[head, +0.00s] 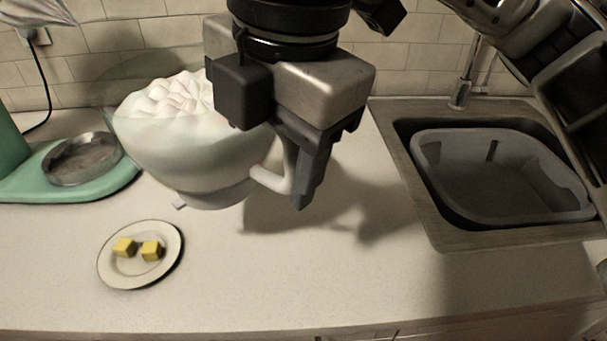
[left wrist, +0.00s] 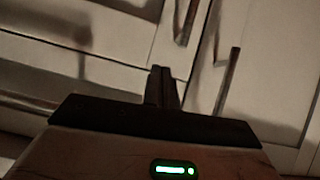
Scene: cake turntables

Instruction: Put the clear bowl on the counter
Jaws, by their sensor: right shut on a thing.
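The clear bowl (head: 195,150), a see-through bowl with a white handle, is filled with white fluffy whipped stuff (head: 170,98). It is near the middle of the head view, roughly upright and apparently just above the counter (head: 330,270), with a shadow to its right. My right gripper (head: 297,185) points down at the bowl's right side and is shut on its handle; the gripper hides part of the rim. In the left wrist view my left gripper (left wrist: 161,88) has its fingers together, with nothing seen between them, before cabinet doors.
A plate (head: 140,278) with two yellow cubes lies in front of the bowl. A green mixer base with a metal pan (head: 80,158) stands at the left. A sink (head: 440,235) with a grey basin is at the right. The counter between plate and sink is clear.

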